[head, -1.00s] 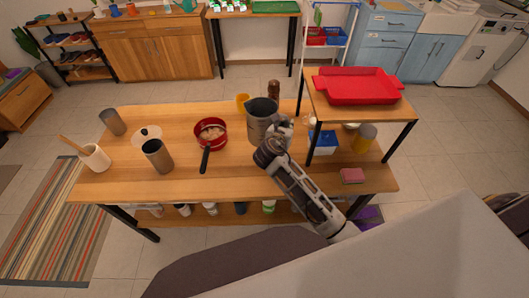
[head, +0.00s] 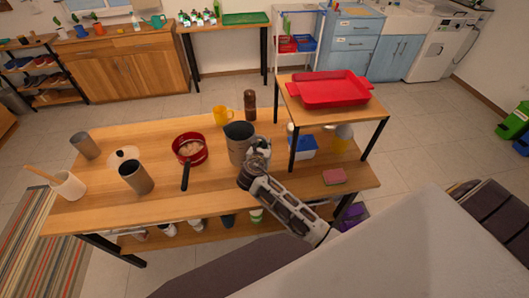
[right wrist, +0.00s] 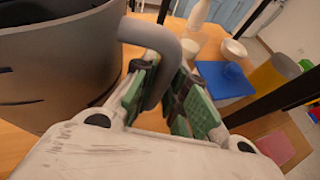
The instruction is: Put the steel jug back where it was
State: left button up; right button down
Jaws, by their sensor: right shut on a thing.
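The steel jug (head: 240,145) is a grey, wide-mouthed vessel, upright at the middle of the wooden table (head: 208,194), right of the red pan. My right gripper (head: 259,155) is at its right side, shut on its handle. In the right wrist view the jug's wall (right wrist: 58,65) fills the left, and its curved grey handle (right wrist: 170,52) passes between the green-padded fingers (right wrist: 165,100). The jug's base is partly hidden, so I cannot tell whether it touches the table. My left gripper is not in view.
The red pan (head: 190,150) stands left of the jug. A yellow mug (head: 221,116) and a brown mill (head: 250,105) stand behind it. The table's front middle is clear.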

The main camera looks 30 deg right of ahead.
jog(key=shift+r, duration=0.1)
jog(key=shift+f, duration=1.9)
jog(key=c, duration=1.4)
grip_release()
jog(key=shift+f, duration=0.15)
jog(key=shift+c, duration=0.2)
jog(key=v, duration=1.2)
